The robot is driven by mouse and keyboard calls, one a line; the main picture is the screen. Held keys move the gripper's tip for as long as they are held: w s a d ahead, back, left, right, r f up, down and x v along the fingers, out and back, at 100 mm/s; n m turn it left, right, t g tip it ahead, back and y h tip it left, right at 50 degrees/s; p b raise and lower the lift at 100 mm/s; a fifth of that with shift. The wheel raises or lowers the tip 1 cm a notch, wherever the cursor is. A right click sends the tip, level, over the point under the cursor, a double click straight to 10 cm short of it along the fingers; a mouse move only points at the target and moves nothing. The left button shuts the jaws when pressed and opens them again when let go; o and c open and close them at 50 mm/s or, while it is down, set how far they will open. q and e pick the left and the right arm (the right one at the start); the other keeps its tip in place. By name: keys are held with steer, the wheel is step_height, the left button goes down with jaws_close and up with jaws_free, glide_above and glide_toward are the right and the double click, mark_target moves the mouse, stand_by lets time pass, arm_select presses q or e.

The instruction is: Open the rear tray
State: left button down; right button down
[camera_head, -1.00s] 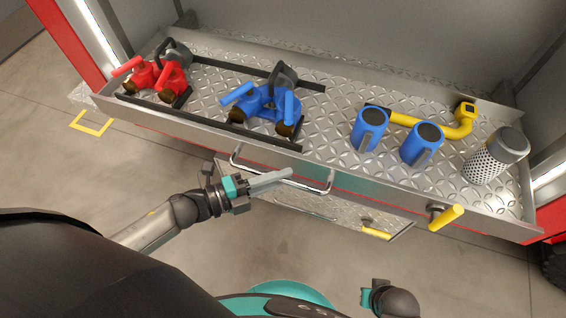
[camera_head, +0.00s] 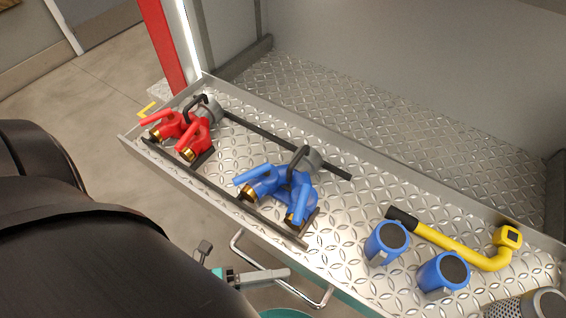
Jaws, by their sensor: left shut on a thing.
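The tray (camera_head: 190,185) is a metal drawer with a diamond-plate floor, standing out from its compartment across the middle of the head view. A silver bar handle (camera_head: 237,242) is on its front face. My left gripper (camera_head: 278,275) is shut on the handle's bar, its grey fingers across it. My right gripper is out of view. My own dark arm hides much of the lower left.
The tray carries a red valve fitting (camera_head: 188,130), a blue one (camera_head: 282,188), two blue cylinders (camera_head: 387,243), a yellow pipe (camera_head: 465,252) and a perforated strainer (camera_head: 535,306). A bare diamond-plate compartment floor (camera_head: 350,120) lies behind. Open floor shows at left.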

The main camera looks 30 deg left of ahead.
arm_select(q)
steer(key=shift+s, duration=0.25)
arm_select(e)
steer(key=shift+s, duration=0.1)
arm_select(q)
steer(key=c, duration=0.8)
jaws_free()
steer(key=p+v, duration=0.1)
steer(key=v, duration=1.4)
steer(key=shift+s, duration=0.1)
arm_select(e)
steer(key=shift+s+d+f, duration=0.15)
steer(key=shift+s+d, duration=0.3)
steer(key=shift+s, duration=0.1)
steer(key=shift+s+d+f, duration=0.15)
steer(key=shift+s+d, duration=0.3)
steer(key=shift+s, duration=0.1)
